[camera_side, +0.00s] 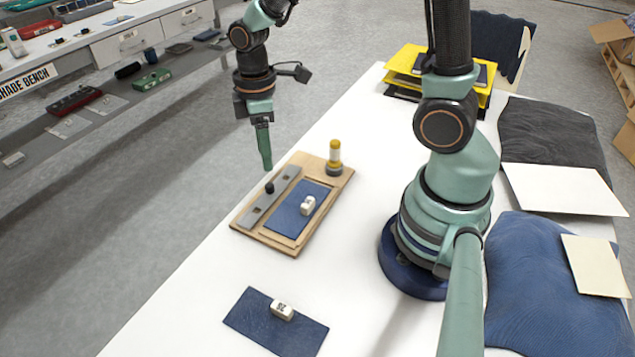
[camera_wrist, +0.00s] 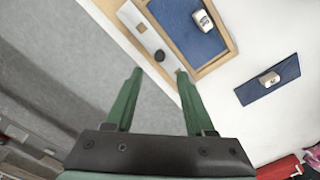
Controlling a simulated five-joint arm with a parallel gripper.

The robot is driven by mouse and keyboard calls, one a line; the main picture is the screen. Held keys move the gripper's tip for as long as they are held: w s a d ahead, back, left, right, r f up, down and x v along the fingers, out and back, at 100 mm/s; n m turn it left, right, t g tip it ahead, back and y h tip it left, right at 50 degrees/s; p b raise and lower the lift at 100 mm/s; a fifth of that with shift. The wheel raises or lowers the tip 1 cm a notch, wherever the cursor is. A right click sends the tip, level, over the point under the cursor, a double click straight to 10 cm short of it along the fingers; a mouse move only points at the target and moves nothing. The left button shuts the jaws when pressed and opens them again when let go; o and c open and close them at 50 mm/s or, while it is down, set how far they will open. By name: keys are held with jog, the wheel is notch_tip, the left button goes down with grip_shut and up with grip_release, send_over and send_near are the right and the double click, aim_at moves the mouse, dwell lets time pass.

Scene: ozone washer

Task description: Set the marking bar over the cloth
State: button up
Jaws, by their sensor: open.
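The marking bar (camera_side: 270,196) is a flat grey metal strip with a black knob. It lies along the left side of a wooden board (camera_side: 277,246), beside a blue cloth (camera_side: 289,217) set in the board. A small white block (camera_side: 307,206) rests on the cloth. My gripper (camera_side: 266,166) is above and just behind the bar in the side view, apart from it and empty. In the wrist view its two green fingers (camera_wrist: 158,90) are spread, with the bar (camera_wrist: 147,38) and its knob beyond the tips. The cloth (camera_wrist: 185,27) shows there too.
A yellow-topped cylinder (camera_side: 335,157) stands at the board's far corner. A second blue cloth (camera_side: 262,323) with a white block lies nearer on the white table. Yellow trays (camera_side: 403,61), folded fabrics (camera_side: 555,285) and pale sheets lie farther off. The table's left edge is near the board.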

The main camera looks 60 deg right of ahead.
aim_at(269, 185)
notch_tip(269, 185, down, 8)
jog(key=shift+f, duration=0.1)
dwell(0.4)
grip_shut()
dwell(1.3)
